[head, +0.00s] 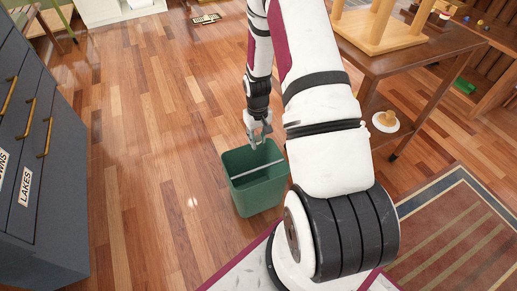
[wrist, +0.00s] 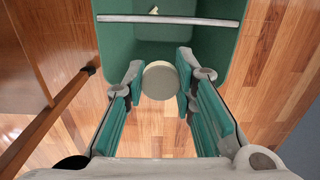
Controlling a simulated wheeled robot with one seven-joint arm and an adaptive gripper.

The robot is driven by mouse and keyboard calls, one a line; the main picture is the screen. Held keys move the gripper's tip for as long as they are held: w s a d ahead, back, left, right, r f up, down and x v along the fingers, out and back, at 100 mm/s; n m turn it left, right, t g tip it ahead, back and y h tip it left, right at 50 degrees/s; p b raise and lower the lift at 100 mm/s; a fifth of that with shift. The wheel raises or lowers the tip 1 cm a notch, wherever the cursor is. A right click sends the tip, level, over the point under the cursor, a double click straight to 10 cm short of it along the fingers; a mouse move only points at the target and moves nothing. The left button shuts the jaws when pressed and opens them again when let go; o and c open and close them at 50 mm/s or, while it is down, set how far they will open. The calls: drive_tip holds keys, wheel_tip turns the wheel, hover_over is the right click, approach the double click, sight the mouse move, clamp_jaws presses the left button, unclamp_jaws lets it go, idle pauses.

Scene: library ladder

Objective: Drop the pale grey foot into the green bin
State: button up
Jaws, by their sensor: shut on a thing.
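The pale grey foot (wrist: 160,80) is a round, disc-like piece in the wrist view. My gripper (wrist: 160,85) is shut on it, with one finger on each side. In the head view my gripper (head: 259,138) hangs at the far rim of the green bin (head: 258,196); the foot is too small there to make out clearly. The open-topped bin (wrist: 240,60) has a light bar (head: 258,165) across its mouth. In the wrist view the foot overlaps the bin's edge nearest the palm, with floor showing below it. Part of the bin's inside is hidden.
A small pale piece (wrist: 153,10) shows inside the bin. A wooden table (head: 400,62) stands at the right, with a round white plate (head: 385,122) below it. A dark drawer cabinet (head: 45,160) is at the left. The floor left of the bin is clear.

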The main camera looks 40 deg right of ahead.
sight(259, 138)
drive_tip(key=shift+s+d+f+b, duration=0.1)
drive_tip(key=shift+s+f+b, duration=0.1)
drive_tip(key=shift+f, duration=0.25)
drive_tip(key=shift+s+d+f+b, duration=0.1)
drive_tip(key=shift+f+b, duration=0.1)
drive_tip(key=shift+f, duration=0.25)
wheel_tip(259, 138, down, 6)
drive_tip(key=b, duration=0.4)
drive_tip(key=shift+r, duration=0.15)
drive_tip(key=o, duration=0.8)
wheel_tip(259, 138, up, 12)
drive_tip(key=shift+r, duration=0.1)
